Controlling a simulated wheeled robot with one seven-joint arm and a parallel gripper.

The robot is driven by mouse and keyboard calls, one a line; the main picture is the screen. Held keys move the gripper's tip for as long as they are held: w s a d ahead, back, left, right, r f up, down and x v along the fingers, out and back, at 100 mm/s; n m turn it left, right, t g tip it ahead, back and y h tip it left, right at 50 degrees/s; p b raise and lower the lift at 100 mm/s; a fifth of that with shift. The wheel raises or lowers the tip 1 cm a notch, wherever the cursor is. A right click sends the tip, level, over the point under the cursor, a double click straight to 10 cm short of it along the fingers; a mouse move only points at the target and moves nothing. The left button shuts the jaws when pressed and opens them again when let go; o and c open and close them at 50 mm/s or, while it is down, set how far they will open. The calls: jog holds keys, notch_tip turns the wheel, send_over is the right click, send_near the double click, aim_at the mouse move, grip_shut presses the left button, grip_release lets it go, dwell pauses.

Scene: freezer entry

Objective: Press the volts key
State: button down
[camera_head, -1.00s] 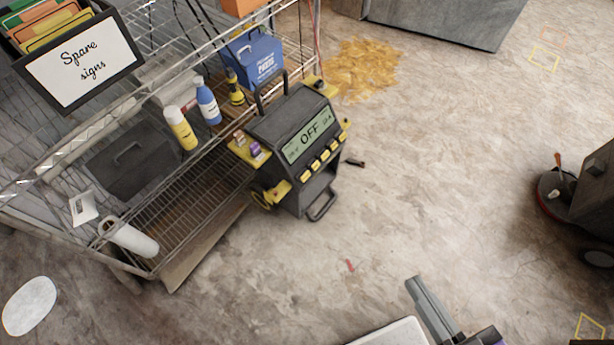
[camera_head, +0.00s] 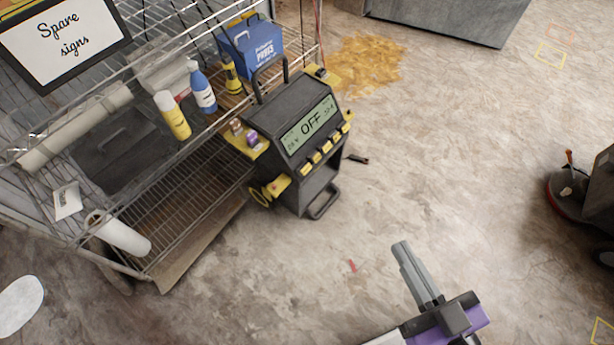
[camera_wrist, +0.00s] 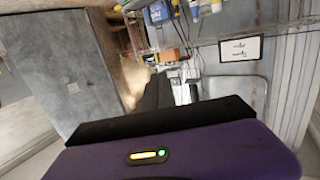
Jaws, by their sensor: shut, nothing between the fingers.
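The dark charger-like machine (camera_head: 283,120) stands beside the wire rack in the head view. A row of several yellow keys (camera_head: 317,157) runs along the front edge below the screen. Their labels are too small to read, so I cannot tell which is the volts key. My gripper (camera_head: 403,247) is at the lower right of the machine in the picture, shut and empty, clearly apart from the keys. The wrist view shows my purple gripper housing; the machine is not clear there.
The wire rack (camera_head: 190,225) at left holds a yellow bottle (camera_head: 173,118), a blue bottle (camera_head: 203,92) and a blue parts box (camera_head: 252,45). A yellow-brown spill (camera_head: 365,68) lies behind the machine. A red-and-dark machine (camera_head: 570,195) stands at far right. Floor between is mostly clear.

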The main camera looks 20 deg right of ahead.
aim_at(306, 169)
jog(key=w+d+f+m+b, duration=0.2)
jog(key=w+f+m+b, duration=0.7)
jog(key=w+f, duration=0.8)
jog(key=w+d+f+m+t+h+b, duration=0.1)
jog(key=w+d+f+m+b, duration=0.2)
jog(key=w+f+m+b, duration=0.6)
jog(key=w+f+b, duration=0.7)
jog(key=w+f, duration=0.2)
jog(key=f, duration=0.1)
jog(key=shift+d+f+m+h, duration=0.15)
jog(key=shift+d+m+h, duration=0.15)
jog(key=shift+m, duration=0.1)
jog(key=shift+w+a, duration=0.1)
jog(key=w+a+f, duration=0.3)
jog(key=w+f, duration=0.1)
jog(key=w, duration=0.2)
jog(key=shift+w+a+f+p, duration=0.15)
jog(key=shift+a+f+p, duration=0.2)
jog(key=shift+p, duration=0.05)
jog(key=shift+w, duration=0.1)
